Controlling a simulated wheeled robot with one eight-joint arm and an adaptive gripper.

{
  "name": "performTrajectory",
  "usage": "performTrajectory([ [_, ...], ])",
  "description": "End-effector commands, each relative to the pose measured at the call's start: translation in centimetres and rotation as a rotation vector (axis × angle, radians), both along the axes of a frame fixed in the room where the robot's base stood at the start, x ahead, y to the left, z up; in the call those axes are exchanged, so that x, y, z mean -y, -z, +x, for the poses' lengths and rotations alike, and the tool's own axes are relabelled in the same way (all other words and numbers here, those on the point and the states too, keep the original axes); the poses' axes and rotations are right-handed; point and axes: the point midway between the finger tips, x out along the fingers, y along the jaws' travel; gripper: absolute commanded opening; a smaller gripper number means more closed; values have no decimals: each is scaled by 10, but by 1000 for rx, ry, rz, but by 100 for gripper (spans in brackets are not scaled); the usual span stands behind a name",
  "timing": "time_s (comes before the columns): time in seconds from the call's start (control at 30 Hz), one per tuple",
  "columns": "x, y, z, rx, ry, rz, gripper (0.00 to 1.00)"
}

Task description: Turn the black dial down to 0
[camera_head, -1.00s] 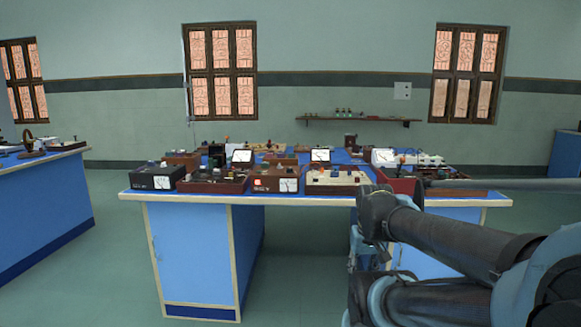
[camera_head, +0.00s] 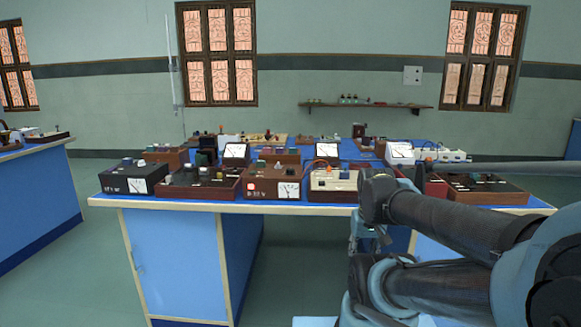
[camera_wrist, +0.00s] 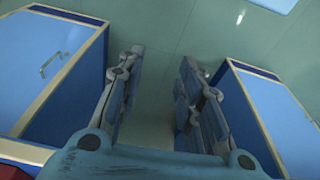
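I cannot pick out the black dial for sure; the knobs on the instruments are too small to tell apart. A black meter box (camera_head: 135,184) stands at the bench's front left corner. Beside it are a brown box with dark knobs (camera_head: 205,186), a brown box with a white meter (camera_head: 287,190) and a cream-topped box (camera_head: 334,183). In the wrist view my gripper (camera_wrist: 160,92) has its two fingers apart with nothing between them. It points down toward the floor between blue cabinets.
The blue bench top (camera_head: 140,202) has a pale rim and is crowded with instruments. Blue cabinets (camera_head: 175,262) stand below it with an open gap between. Another blue bench (camera_head: 35,210) is at the left. The green floor between the benches is clear.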

Motion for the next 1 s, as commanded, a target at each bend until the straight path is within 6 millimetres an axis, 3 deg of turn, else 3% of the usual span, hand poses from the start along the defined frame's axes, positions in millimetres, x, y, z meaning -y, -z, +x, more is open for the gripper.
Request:
performTrajectory([
  [0.2,0,0,0,0,0,0,33],
  [0.27,0,0,0,0,0,0,46],
  [0.33,-1,-8,-7,10,0,1,46],
  [0.43,-3,-24,3,5,2,4,46],
  [0.67,-18,-95,51,-25,23,17,46],
  [1.0,-61,-199,138,-78,61,30,46],
])
